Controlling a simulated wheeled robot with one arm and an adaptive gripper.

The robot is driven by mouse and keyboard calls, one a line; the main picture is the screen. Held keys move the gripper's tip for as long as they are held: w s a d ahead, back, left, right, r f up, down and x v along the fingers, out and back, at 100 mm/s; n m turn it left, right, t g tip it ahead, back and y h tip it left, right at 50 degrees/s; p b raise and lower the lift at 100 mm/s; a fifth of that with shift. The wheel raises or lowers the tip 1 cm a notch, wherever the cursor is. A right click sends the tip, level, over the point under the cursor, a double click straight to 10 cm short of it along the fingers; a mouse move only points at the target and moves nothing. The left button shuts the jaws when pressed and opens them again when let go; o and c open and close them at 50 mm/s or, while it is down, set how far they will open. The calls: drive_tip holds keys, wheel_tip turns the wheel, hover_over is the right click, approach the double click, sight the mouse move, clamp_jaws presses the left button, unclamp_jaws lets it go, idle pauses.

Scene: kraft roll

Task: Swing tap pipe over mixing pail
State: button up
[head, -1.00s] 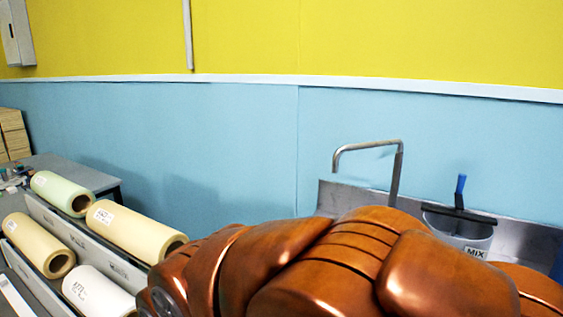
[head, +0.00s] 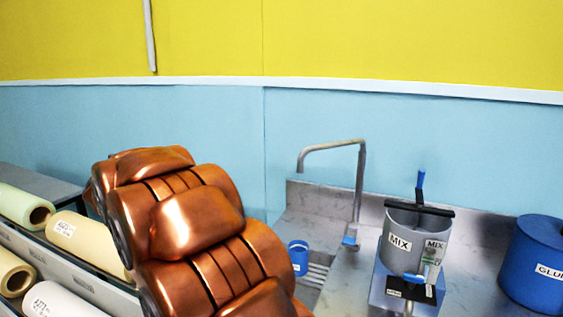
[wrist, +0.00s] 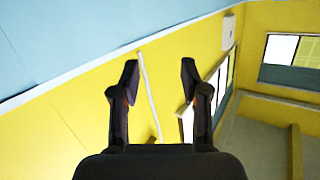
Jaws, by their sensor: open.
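The tap pipe (head: 333,145) is a grey bent tube at the back of the sink counter in the head view. Its spout points left, over the sink side, away from the pail. The mixing pail (head: 399,243) is a grey bucket labelled MIX to the right of the pipe, with a dark bar and a blue-handled tool across its top. My gripper (wrist: 157,85) is open and empty in the wrist view, with only wall and room behind it. My copper arm fills the left middle of the head view; the gripper does not show there.
A blue cup (head: 299,258) stands by the sink grating below the spout. A blue glue drum (head: 535,265) stands right of the pail. Several paper rolls (head: 85,240) lie in a rack at left. Counter between the pipe and pail is mostly clear.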

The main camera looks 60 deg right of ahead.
sight(301, 162)
drive_tip(key=s+d+r+m+g+h, duration=0.1)
drive_tip(key=s+d+m+g+h, duration=0.25)
drive_tip(key=d, duration=0.45)
drive_tip(key=s+d+r+m+g+h, duration=0.1)
drive_tip(key=s+d+m+g+h, duration=0.25)
drive_tip(key=d, duration=0.55)
drive_tip(key=s+d+r+m+g+h, duration=0.25)
drive_tip(key=s+d+g+h, duration=0.2)
drive_tip(key=d, duration=0.35)
drive_tip(key=shift+s+d+f+m+g+y+p, duration=0.65)
drive_tip(key=shift+s+d+f+m+g, duration=1.05)
drive_tip(key=shift+s, duration=2)
drive_tip(key=shift+s+d+f+m+g+y+p, duration=0.3)
drive_tip(key=shift+s+d+f+m+g+y, duration=0.7)
drive_tip(key=shift+s+d+g, duration=2.1)
drive_tip(key=shift+s+d+f+m+g+y+p, duration=0.7)
drive_tip(key=shift+s+f+m+g, duration=0.85)
drive_tip(key=shift+s, duration=2.8)
drive_tip(key=shift+d+r, duration=0.25)
drive_tip(key=shift+r, duration=0.05)
clamp_jaws()
